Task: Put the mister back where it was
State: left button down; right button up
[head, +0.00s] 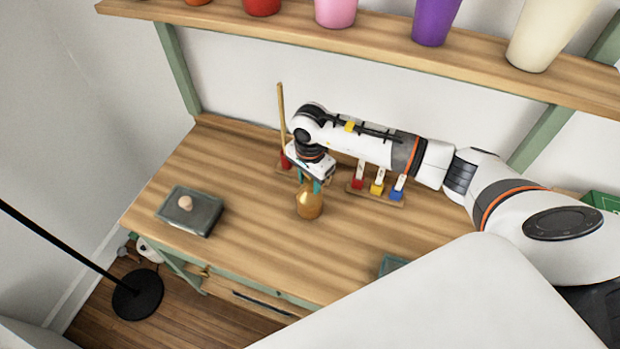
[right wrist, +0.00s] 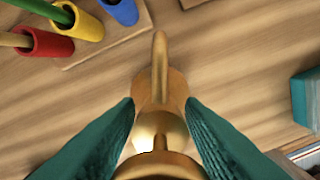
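The mister (head: 309,204) is a small brass-coloured bottle near the middle of the desk. It is about upright under my right gripper (head: 309,183); I cannot tell whether its base touches the wood. In the right wrist view the mister (right wrist: 160,120) lies between the two teal fingers, its thin spout pointing up the picture. My left gripper is not in view.
A rack (head: 393,200) with red, yellow and blue holders stands right of the mister. A stick in a red holder (head: 285,159) is behind it. A grey tray (head: 211,211) with a small round thing lies left. Coloured pots line the shelf (head: 385,47). Desk between tray and mister is clear.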

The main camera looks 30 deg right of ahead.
jog(key=shift+o, duration=1)
jog(key=shift+r, duration=0.25)
notch_tip(320, 180, up, 6)
jog(key=shift+r+b, duration=0.1)
jog(key=shift+b, duration=0.75)
jog(key=shift+r, duration=0.55)
